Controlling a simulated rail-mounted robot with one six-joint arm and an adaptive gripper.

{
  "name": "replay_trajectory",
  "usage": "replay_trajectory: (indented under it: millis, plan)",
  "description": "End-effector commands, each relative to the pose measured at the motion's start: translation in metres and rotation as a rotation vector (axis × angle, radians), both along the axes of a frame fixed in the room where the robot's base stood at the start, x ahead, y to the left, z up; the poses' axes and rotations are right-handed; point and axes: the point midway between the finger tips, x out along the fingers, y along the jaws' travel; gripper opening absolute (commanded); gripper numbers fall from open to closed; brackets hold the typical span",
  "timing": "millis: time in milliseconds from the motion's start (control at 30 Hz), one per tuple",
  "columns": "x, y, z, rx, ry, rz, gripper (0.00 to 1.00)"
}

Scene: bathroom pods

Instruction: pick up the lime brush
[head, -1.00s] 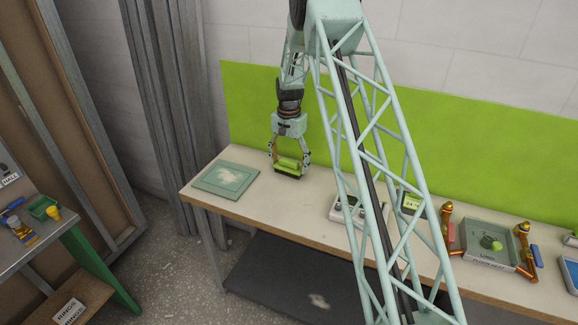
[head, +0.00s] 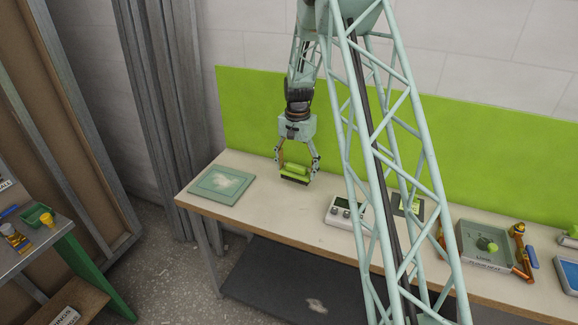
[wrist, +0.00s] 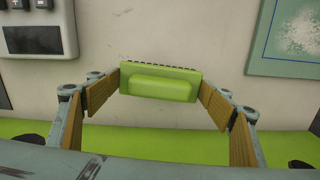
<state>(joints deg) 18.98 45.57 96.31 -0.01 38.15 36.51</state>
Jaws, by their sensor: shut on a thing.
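The lime brush (head: 296,171) is a bright green block with a raised grip and dark bristles along its lower edge. My gripper (head: 297,166) is shut on it, one finger at each end, near the back of the bench. In the wrist view the lime brush (wrist: 162,84) sits level between the wooden finger pads of my gripper (wrist: 163,90). The brush is close to the bench top; I cannot tell whether its bristles touch it.
A green mat with a pale patch (head: 207,193) lies to the left on the bench (head: 270,215). A white device with knobs (head: 344,214) stands to the right. Further right is a grey tray (head: 468,262). A lime panel (head: 250,110) stands behind the bench.

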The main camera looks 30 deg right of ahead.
Motion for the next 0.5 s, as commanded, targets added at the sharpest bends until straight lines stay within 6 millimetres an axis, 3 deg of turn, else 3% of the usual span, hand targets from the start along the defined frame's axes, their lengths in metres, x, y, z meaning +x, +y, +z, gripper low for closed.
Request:
replay_trajectory:
  millis: [200,500]
  plan:
    - [-0.041,-0.008,0.004,0.000,0.000,-0.001,0.61]
    - [-0.075,-0.015,0.007,0.001,0.001,0.000,0.61]
